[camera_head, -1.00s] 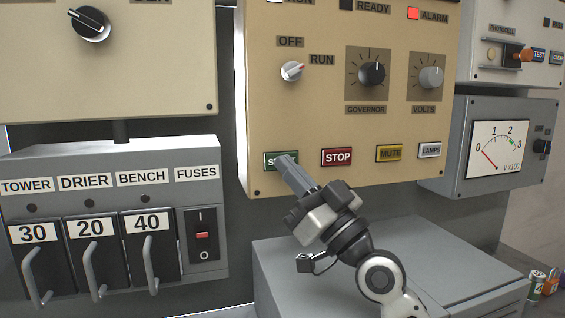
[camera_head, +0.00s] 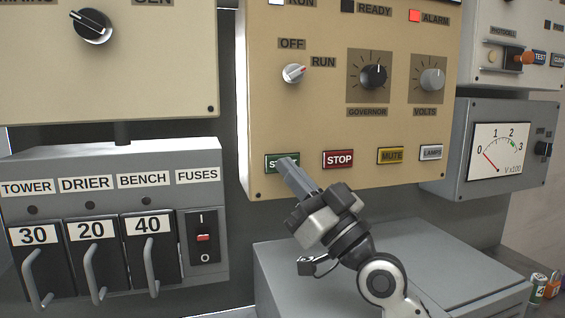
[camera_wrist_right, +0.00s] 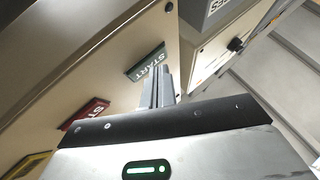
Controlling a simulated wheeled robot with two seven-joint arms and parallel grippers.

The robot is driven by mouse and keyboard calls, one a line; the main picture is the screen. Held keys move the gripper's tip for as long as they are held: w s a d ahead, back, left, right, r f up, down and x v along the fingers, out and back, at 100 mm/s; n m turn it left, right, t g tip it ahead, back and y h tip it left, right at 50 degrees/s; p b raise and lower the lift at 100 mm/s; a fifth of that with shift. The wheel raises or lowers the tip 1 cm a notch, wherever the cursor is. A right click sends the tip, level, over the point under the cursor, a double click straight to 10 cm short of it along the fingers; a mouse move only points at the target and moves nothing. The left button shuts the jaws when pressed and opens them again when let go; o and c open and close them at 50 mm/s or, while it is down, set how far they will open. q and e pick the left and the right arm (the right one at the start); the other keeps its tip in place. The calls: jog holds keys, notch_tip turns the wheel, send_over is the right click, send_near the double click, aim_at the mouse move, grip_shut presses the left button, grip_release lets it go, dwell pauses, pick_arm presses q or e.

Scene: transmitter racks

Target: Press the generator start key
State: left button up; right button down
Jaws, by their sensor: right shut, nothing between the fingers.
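The green start key (camera_head: 272,162) sits at the lower left of the beige generator panel (camera_head: 330,125). My right gripper (camera_head: 285,163) is shut and empty, its fingertips in front of the key and hiding part of its label. In the right wrist view the green START key (camera_wrist_right: 147,62) shows just beyond the shut fingertips (camera_wrist_right: 163,72). A small gap seems to lie between them, but I cannot tell whether they touch. My left gripper is not in view.
The red STOP key (camera_head: 338,159), yellow MUTE key (camera_head: 390,155) and LAMPS key (camera_head: 431,152) lie to the right in the same row. A run switch (camera_head: 293,73) and two knobs sit above. A grey cabinet (camera_head: 290,262) stands below, and a breaker box (camera_head: 110,160) at left.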

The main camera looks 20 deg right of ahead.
jog(key=shift+s+d+f, duration=0.1)
jog(key=shift+s+f, duration=0.2)
jog(key=shift+s, duration=0.1)
jog(key=shift+s, duration=0.1)
jog(key=s+p, duration=0.2)
jog(key=s, duration=0.3)
jog(key=shift+r, duration=0.1)
dwell(0.6)
